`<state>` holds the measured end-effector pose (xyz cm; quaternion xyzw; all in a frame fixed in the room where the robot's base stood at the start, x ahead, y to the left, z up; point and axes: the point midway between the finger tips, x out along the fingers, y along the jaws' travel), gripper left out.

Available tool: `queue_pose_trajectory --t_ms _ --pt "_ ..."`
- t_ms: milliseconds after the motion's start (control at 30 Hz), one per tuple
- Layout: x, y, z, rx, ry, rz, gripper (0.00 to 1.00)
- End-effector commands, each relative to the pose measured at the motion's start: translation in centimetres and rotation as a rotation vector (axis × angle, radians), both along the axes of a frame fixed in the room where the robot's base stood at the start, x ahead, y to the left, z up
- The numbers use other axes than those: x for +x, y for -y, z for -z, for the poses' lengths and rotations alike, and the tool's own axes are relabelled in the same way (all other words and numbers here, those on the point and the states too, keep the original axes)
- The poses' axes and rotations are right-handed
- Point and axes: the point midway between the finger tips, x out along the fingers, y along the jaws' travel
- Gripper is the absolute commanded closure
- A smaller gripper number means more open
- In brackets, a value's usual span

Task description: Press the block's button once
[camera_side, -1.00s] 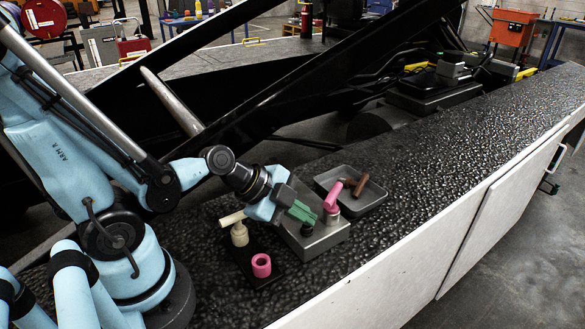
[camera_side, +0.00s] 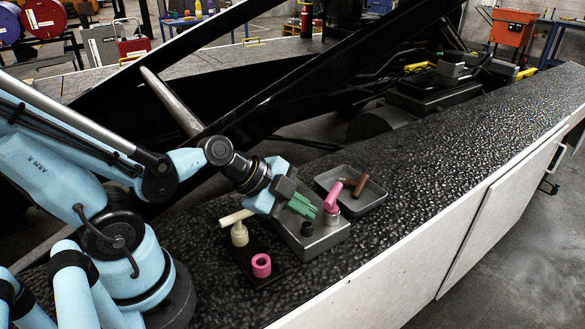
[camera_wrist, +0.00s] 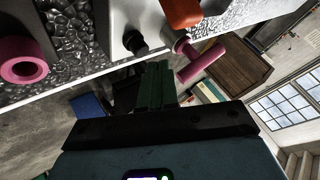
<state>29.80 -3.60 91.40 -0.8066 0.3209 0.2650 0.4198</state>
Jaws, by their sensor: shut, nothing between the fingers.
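The grey block (camera_side: 318,246) stands on the dark, rough bench top. Its black round button (camera_side: 306,229) sticks up from the top face, and it also shows in the wrist view (camera_wrist: 135,43). A pink handle (camera_side: 333,196) on a post stands on the same block to the right of the button. My gripper (camera_side: 305,208) has green fingers, closed together and empty. They are above the button with a small visible gap. In the wrist view the closed fingers (camera_wrist: 155,82) point toward the block, just below the button in the picture.
A grey tray (camera_side: 375,204) with a brown hammer-shaped piece (camera_side: 354,184) lies behind the block. A black plate (camera_side: 262,277) on the left bears a cream hammer-shaped piece (camera_side: 239,234) and a pink ring (camera_side: 261,265). The bench is clear to the right.

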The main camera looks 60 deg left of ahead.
Motion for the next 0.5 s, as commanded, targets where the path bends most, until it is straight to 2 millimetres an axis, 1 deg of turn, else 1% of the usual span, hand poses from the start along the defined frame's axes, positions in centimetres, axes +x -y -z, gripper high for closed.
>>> queue_pose_trajectory --t_ms 267,500 --pt "0.0 0.0 -0.3 0.0 0.001 -0.001 1.0" --pt "0.0 0.0 -2.0 0.0 0.0 0.0 1.0"
